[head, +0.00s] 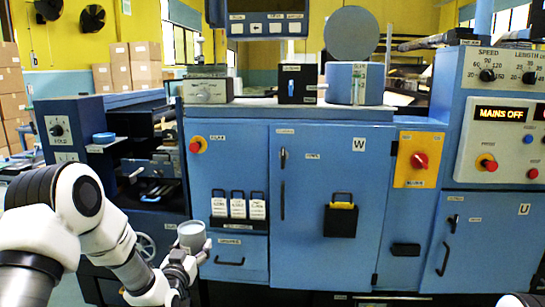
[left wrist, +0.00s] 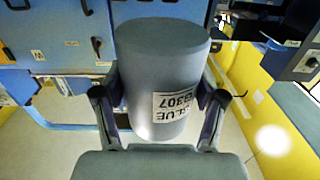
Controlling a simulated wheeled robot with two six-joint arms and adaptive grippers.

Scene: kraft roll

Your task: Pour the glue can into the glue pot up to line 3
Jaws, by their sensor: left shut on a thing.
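My left gripper (head: 188,256) is shut on the glue can (head: 191,236), a grey-blue cylinder, in front of the blue cabinet at the lower left of the head view. The can looks about upright there. In the left wrist view the can (left wrist: 160,70) sits between both fingers, its label reading GLUE and B307. What I take for the glue pot (head: 340,84) is a blue-grey drum on top of the cabinet, with its round lid (head: 351,34) raised behind it. My right gripper is not in view.
Left of the pot stand a dark box (head: 297,84) and a grey box with a knob (head: 208,91). A display panel (head: 267,19) hangs above them. A control panel (head: 505,140) reading MAINS OFF stands at the right. The cabinet's handles and red knobs stick out.

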